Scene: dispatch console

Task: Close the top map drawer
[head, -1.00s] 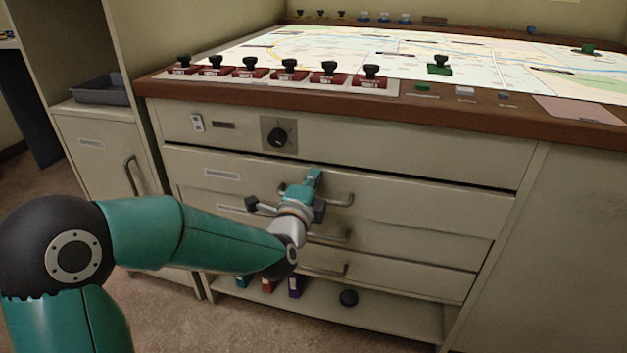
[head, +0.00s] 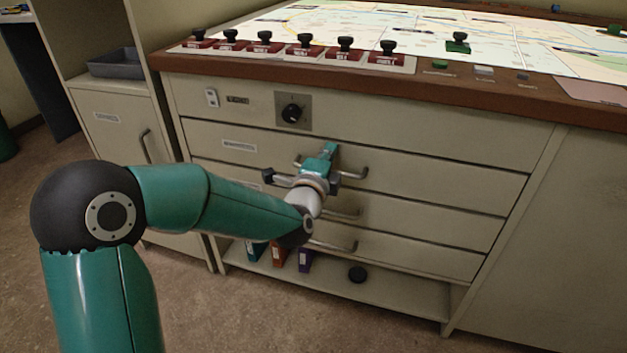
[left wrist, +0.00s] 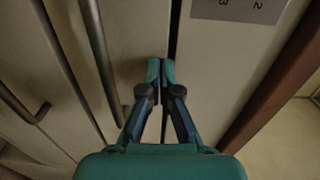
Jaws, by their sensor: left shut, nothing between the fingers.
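The top map drawer (head: 430,177) is the pale front just below the knob panel, with a label at its left and a bar handle (head: 352,174). Its front looks about flush with the cabinet, with a thin dark line above it. My left gripper (head: 331,150) is shut and empty, its tips at the upper part of the drawer front, above the handle. In the left wrist view the closed fingertips (left wrist: 160,68) are at the drawer face (left wrist: 138,35), beside the dark gap along its upper edge; contact is hard to confirm. My right gripper is out of view.
Lower drawers with bar handles (head: 335,246) sit beneath. An open shelf below holds binders (head: 278,256). A cabinet with a grey tray (head: 115,63) stands left.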

